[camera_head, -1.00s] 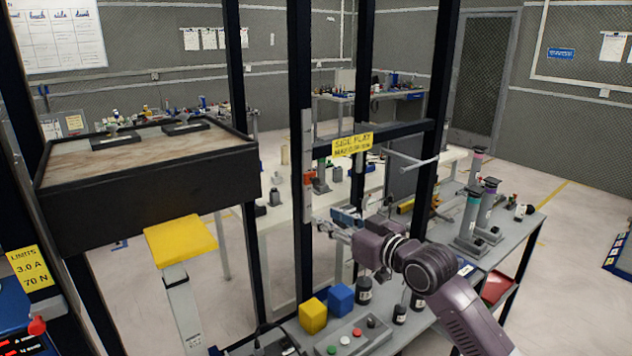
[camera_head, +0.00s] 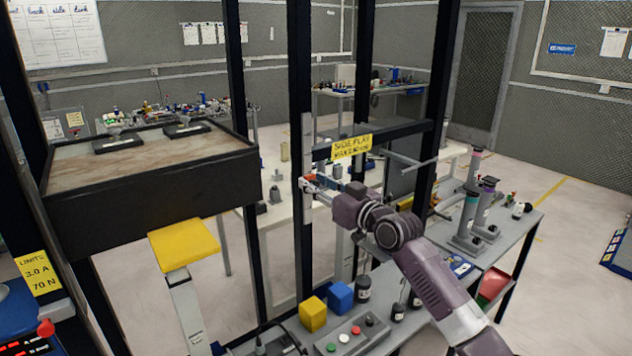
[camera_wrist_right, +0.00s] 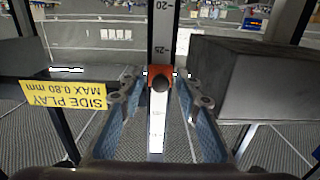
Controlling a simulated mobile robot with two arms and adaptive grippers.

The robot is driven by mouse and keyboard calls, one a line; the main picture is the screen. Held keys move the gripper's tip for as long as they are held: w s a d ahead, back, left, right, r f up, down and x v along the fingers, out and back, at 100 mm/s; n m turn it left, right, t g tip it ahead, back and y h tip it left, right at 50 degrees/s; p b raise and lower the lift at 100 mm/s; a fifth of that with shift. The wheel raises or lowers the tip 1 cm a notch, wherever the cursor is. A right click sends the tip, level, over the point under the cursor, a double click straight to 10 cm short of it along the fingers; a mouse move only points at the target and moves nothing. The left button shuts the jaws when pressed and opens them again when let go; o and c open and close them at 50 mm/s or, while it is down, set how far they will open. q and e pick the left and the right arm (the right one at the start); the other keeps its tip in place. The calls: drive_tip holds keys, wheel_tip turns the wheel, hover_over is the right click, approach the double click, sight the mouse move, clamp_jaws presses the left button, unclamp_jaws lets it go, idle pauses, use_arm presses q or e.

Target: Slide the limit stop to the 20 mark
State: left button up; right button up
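The limit stop is a small orange-red block (camera_head: 309,178) on the upright pale scale rail (camera_head: 307,232) of the black frame. In the right wrist view the stop (camera_wrist_right: 151,71) has a round dark knob (camera_wrist_right: 160,83) facing me. It sits just beyond the 25 mark; the 20 mark is farther up the picture. My right gripper (camera_wrist_right: 160,100) is open, with its blue-padded fingers on either side of the knob and gaps visible. In the head view the right gripper (camera_head: 312,187) is at the stop's height. My left gripper is not in view.
A black crossbar with a yellow side-play label (camera_head: 351,146) runs right from the rail. A dark block (camera_wrist_right: 262,85) is close at right in the wrist view. Yellow (camera_head: 313,314) and blue (camera_head: 340,297) cubes and a button box (camera_head: 351,336) stand on the bench below.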

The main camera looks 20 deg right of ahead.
sight(309, 215)
drive_tip(key=shift+c, duration=0.3)
clamp_jaws()
drive_tip(key=shift+f, duration=0.15)
wheel_tip(309, 215, down, 10)
drive_tip(key=b, duration=0.8)
drive_tip(key=shift+f+b, duration=0.2)
drive_tip(key=shift+b, duration=0.1)
drive_tip(key=shift+a, duration=0.1)
drive_tip(key=shift+o, duration=0.3)
unclamp_jaws()
